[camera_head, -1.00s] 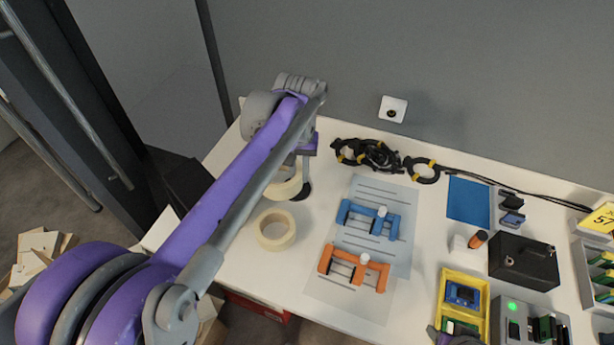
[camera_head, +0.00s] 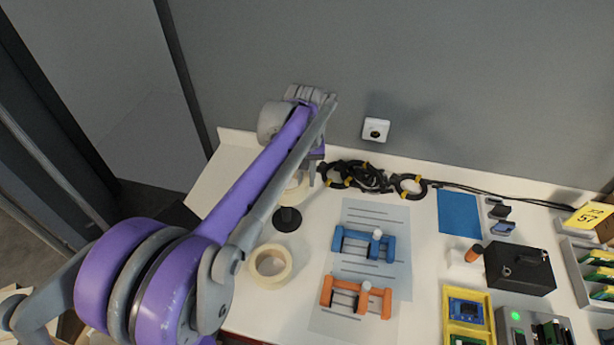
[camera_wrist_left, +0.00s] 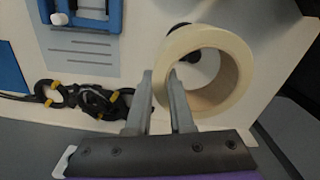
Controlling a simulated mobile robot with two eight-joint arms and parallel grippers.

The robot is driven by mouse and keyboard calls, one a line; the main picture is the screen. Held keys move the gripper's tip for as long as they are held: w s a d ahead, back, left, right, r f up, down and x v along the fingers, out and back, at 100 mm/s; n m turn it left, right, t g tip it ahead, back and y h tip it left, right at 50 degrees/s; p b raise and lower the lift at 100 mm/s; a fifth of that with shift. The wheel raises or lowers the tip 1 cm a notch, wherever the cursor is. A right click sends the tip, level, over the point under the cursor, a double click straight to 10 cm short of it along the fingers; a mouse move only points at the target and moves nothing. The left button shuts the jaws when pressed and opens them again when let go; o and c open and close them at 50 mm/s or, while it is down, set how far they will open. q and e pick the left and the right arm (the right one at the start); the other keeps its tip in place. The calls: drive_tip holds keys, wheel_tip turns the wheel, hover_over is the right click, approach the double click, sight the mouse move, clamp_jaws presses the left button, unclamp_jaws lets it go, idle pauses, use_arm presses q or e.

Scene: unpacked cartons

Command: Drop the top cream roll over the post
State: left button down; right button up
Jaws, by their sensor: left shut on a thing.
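My left gripper (camera_wrist_left: 160,85) is shut on the wall of a cream roll (camera_wrist_left: 228,55), one finger inside the ring and one outside. In the head view the left gripper (camera_head: 314,176) and the held roll (camera_head: 297,189) are partly behind my arm. The post's round black base (camera_head: 287,219) stands on the table, just nearer the camera than the held roll. In the wrist view part of the dark post (camera_wrist_left: 205,67) shows through the ring. I cannot tell the height gap. A second cream roll (camera_head: 270,264) lies flat on the table. My right gripper is out of view.
Black cable coils (camera_head: 357,176) with yellow ties lie right of the held roll, near the wall. A black box (camera_head: 519,268) and a yellow tray (camera_head: 467,317) are farther right.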

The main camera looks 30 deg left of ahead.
use_arm(q)
wheel_tip(320, 180, down, 3)
drive_tip(key=shift+r+b, duration=0.1)
drive_tip(key=shift+b, duration=0.85)
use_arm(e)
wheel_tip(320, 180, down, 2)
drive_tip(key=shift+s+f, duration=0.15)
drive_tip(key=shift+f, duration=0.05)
use_arm(q)
drive_tip(key=shift+r, duration=0.15)
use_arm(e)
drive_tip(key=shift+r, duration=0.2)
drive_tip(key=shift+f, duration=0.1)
use_arm(q)
drive_tip(key=shift+f+b, duration=1.1)
drive_tip(key=shift+f, duration=1.1)
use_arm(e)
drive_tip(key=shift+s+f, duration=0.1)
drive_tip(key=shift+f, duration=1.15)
use_arm(q)
drive_tip(key=c, duration=0.7)
unclamp_jaws()
drive_tip(key=o, duration=0.4)
